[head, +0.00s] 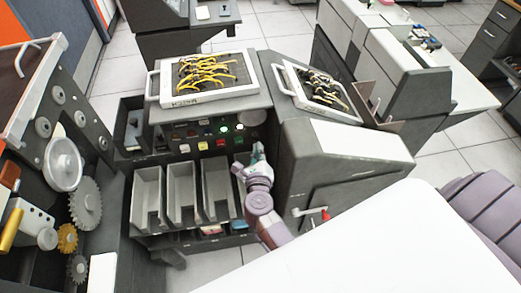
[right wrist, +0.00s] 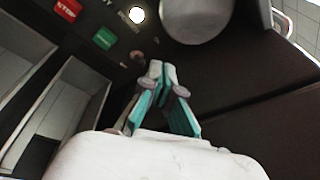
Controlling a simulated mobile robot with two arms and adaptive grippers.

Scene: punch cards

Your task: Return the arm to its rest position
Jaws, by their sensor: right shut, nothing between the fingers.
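My right gripper (head: 257,152) is in front of the dark machine, just below its button panel (head: 212,137) and to the right of the grey bins. In the right wrist view its teal-padded fingers (right wrist: 157,68) are together at the tips with nothing between them. The fingers point toward the dark panel face; I cannot tell whether they touch it. A green button (right wrist: 104,38), a red button (right wrist: 68,9) and a lit white button (right wrist: 137,15) show beyond them. My left gripper is not in view.
Three grey bins (head: 147,194) stand below the panel. A wired plugboard (head: 207,78) lies on top, with another (head: 317,88) to its right. A red-tipped lever (head: 325,214) is on the right cabinet. Gears (head: 84,203) are at left. Floor (head: 470,137) shows at right.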

